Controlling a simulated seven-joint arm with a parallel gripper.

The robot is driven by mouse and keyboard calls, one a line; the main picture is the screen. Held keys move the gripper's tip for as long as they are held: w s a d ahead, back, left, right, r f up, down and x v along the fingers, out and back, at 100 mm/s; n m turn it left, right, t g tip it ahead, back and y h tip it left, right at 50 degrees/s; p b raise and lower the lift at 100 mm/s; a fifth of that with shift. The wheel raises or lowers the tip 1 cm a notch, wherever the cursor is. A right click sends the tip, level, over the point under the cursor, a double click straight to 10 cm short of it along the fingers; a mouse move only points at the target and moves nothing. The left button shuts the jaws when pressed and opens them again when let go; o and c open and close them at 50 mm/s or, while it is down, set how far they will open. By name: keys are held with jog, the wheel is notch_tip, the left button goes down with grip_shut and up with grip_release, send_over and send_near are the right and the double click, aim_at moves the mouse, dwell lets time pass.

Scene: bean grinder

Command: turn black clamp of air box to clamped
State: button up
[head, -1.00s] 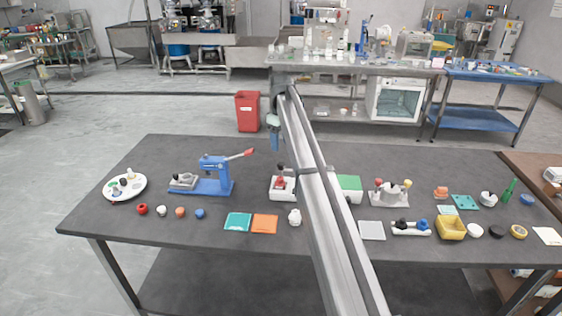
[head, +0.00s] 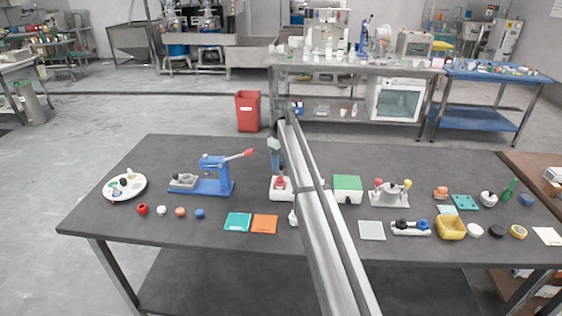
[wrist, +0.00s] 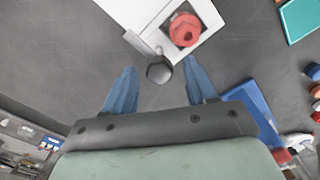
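The white air box (head: 282,194) with a red part on top stands mid-table, partly behind my arm in the head view. In the wrist view the white box (wrist: 140,12) is at the top, with a red hexagonal part (wrist: 185,30) in a square recess. The black clamp (wrist: 159,70) has a round dark knob on a short metal lever at the box's edge. My gripper (wrist: 160,65) is open, with the knob between its blue fingertips in the picture and gaps on both sides. In the head view my gripper (head: 274,160) is just above the box; the knob cannot be made out there.
The blue press (head: 212,178) stands left of the box, and the green-topped white box (head: 347,188) stands to its right. Teal (head: 237,222) and orange (head: 264,224) squares lie in front. Bare table lies behind the box.

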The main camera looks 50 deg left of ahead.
jog(key=c, duration=1)
jog(key=shift+m, duration=0.3)
jog(key=m, duration=0.3)
jog(key=shift+m, duration=0.4)
jog(key=m, duration=0.4)
jog(key=shift+m, duration=0.3)
jog(key=m, duration=0.4)
jog(key=shift+m, duration=2.4)
